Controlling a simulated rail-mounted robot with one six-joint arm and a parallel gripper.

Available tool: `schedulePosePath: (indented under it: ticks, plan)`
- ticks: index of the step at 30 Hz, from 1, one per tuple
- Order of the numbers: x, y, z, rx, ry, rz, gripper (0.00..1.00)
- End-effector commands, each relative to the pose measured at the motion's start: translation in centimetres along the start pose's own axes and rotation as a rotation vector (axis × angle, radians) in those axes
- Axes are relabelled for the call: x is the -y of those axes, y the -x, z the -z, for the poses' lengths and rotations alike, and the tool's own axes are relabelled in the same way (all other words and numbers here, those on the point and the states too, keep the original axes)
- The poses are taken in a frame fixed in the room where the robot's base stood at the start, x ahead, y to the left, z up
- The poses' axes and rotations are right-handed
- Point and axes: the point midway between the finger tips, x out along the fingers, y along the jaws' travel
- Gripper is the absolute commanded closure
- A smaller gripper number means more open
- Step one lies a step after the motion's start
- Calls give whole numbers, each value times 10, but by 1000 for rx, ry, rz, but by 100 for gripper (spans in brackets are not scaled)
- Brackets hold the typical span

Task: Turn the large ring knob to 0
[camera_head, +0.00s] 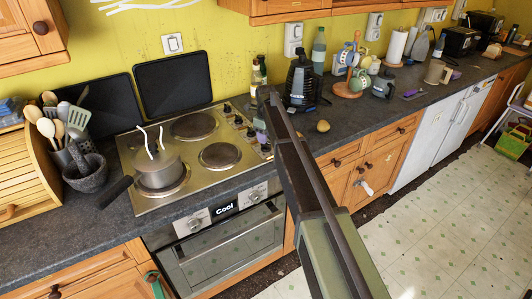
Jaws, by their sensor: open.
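The hob (215,132) is a steel cooktop set in the dark counter, with several plates. A column of small dark knobs (239,120) runs down its right side. I cannot tell which one is the large ring knob, and their settings are too small to read. My gripper (262,122) is at the far end of my arm, beside the right edge of the hob near the lower knobs. It is open, its fingers are small and partly hidden by the arm, and contact with a knob cannot be made out.
A pot (158,170) with its handle over the counter edge stands on the front left plate. The oven (222,250) below has two more knobs and a display reading "Cool". A black kettle (302,82) and a potato-like item (323,126) are right of my arm.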

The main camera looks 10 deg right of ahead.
Motion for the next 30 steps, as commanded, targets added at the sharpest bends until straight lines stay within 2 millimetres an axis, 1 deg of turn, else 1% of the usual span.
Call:
schedulePosePath:
  ticks: [1,3,6,13,21,22,30]
  plan:
    - [0,-24,0,0,0,0,55]
    - [0,-33,0,0,0,0,55]
    - [0,-37,0,0,1,0,55]
    - [0,-34,0,0,1,0,55]
    - [0,-34,0,0,1,0,97]
    - [0,-34,0,0,1,0,100]
    - [0,-34,0,0,18,0,100]
